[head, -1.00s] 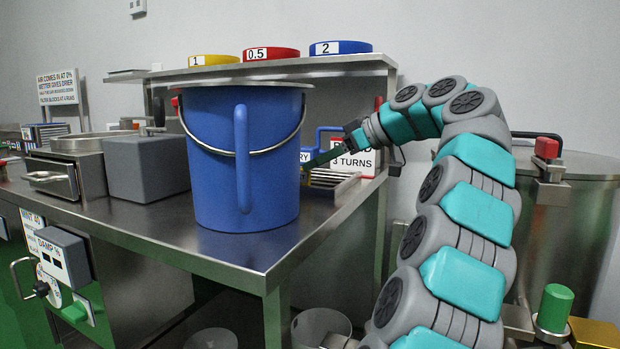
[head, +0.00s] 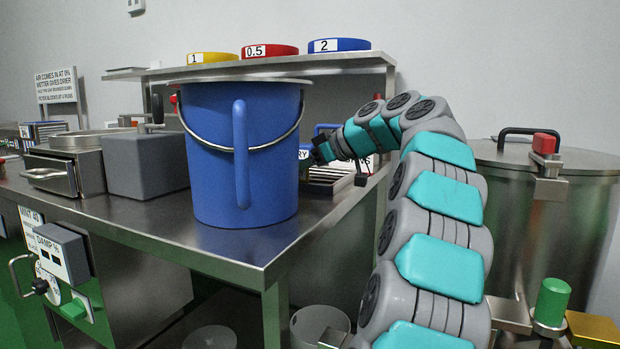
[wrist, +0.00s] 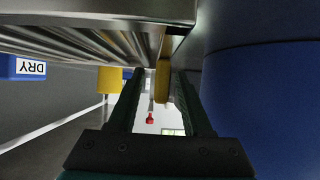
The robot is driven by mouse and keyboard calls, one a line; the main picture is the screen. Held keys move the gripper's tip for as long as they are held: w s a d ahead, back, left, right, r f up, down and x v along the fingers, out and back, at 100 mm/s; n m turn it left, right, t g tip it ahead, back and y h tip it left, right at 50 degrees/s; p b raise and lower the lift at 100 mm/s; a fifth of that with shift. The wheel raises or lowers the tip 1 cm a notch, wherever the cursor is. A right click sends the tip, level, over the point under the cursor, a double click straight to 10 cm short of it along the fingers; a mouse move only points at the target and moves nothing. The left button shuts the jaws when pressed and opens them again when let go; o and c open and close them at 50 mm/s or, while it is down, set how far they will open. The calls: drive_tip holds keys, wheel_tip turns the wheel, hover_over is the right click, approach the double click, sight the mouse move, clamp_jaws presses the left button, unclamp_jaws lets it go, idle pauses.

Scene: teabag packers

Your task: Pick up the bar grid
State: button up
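The bar grid (head: 330,178) is a rack of parallel metal bars on the steel bench, partly hidden behind the blue bucket and my arm. In the wrist view the bar grid (wrist: 95,42) spans the upper left. A yellow tab (wrist: 162,82) stands at its right end, apparently part of it. My gripper (wrist: 160,75) is open, its two dark fingers on either side of the yellow tab, with a gap visible on the right.
The large blue bucket (head: 240,170) stands close beside my gripper and fills the right of the wrist view (wrist: 265,110). A blue block marked DRY (wrist: 22,68) is at the left. A shelf (head: 330,62) with coloured discs is above. A large steel pot (head: 570,215) stands right.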

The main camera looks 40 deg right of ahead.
clamp_jaws()
idle(1.2)
